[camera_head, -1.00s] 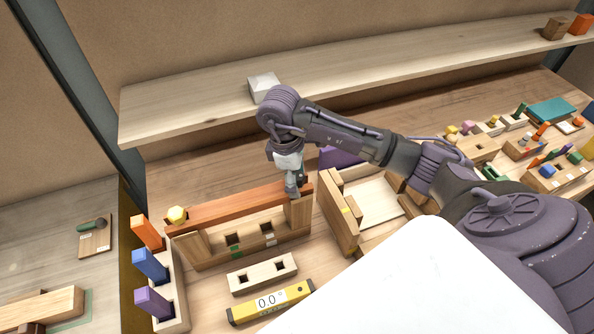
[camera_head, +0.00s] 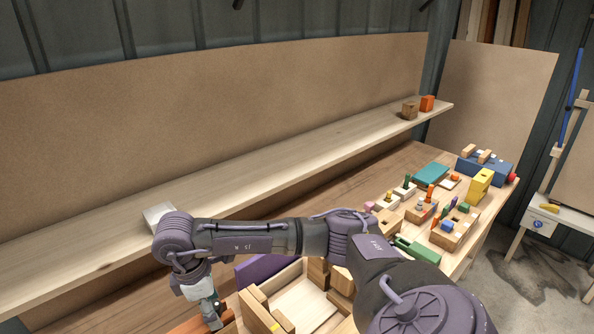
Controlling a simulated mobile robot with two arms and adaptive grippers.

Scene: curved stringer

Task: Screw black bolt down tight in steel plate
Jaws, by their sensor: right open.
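I cannot make out a black bolt or a steel plate for sure in the head view. My right gripper (camera_head: 213,317) points down at the bottom edge, over the end of a reddish-brown wooden bar (camera_head: 190,328). The jaws are open, and I see nothing held in them. The bar is mostly cut off by the picture's edge. My left gripper is out of view.
A long wooden shelf (camera_head: 300,150) runs behind my right arm, with a pale grey block (camera_head: 158,215) on it. A wooden tray (camera_head: 300,302) lies right of the gripper. Small block sets, a yellow block (camera_head: 480,184) and a blue box (camera_head: 487,169) crowd the bench's far right.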

